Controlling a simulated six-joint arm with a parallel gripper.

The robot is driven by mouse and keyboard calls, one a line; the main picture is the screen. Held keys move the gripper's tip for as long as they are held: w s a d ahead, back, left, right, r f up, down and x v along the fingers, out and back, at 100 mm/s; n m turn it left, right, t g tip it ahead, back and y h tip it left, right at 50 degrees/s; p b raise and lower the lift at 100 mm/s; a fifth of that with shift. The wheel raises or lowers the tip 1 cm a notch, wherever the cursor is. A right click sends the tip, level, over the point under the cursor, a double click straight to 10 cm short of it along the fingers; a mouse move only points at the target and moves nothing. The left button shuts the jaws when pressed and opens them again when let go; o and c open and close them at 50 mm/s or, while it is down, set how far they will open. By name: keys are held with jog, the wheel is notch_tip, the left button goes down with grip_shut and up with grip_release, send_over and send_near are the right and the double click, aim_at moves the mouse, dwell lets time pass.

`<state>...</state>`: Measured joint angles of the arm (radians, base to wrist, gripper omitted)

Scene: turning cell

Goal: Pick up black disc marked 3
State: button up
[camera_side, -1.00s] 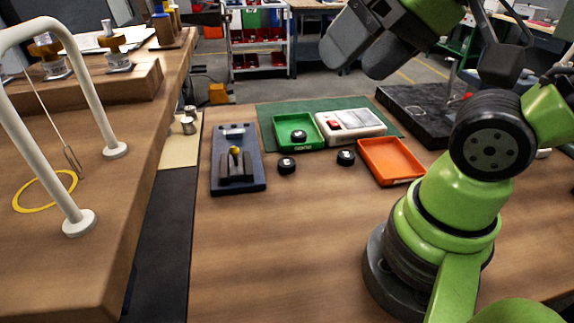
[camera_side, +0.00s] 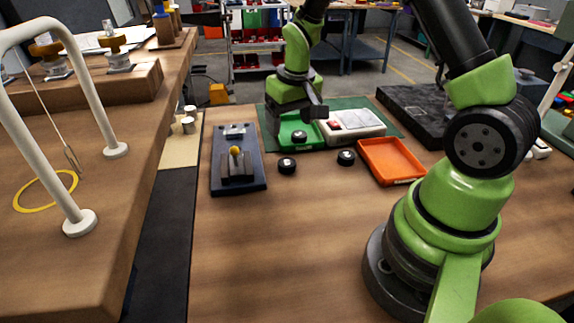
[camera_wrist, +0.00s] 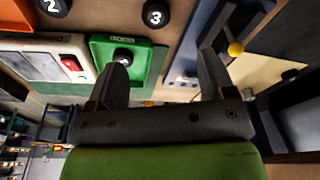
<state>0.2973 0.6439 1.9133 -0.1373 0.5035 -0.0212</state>
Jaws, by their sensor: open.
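The black disc marked 3 (camera_wrist: 155,13) shows its white number at the top of the wrist view. By its place beside the fixture, it is the left black disc (camera_side: 287,166) on the wooden bench in the side view. My gripper (camera_side: 297,114) is open and empty above the green tray, behind that disc. In the wrist view my gripper (camera_wrist: 164,75) has its fingers wide apart, with nothing between them. The disc lies beyond the fingertips.
A disc marked 2 (camera_wrist: 52,6) is the right black disc (camera_side: 346,157) on the bench. Another disc (camera_side: 299,136) sits in the green tray (camera_side: 283,130). A white device (camera_side: 362,126), an orange tray (camera_side: 391,163) and a dark fixture with a yellow ball (camera_side: 235,151) stand around. The front bench is clear.

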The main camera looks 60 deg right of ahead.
send_over(287, 162)
jog(key=s, duration=0.1)
jog(key=shift+g, duration=0.3)
notch_tip(287, 162, down, 6)
jog(key=shift+s+a+f, duration=0.1)
jog(key=shift+s+a, duration=0.05)
jog(key=shift+w+f, duration=0.2)
jog(key=shift+f, duration=0.75)
jog(key=shift+w+f, duration=0.2)
jog(key=shift+f, duration=0.8)
jog(key=shift+w+f, duration=0.2)
jog(key=shift+f, duration=0.75)
jog(key=c, duration=1.1)
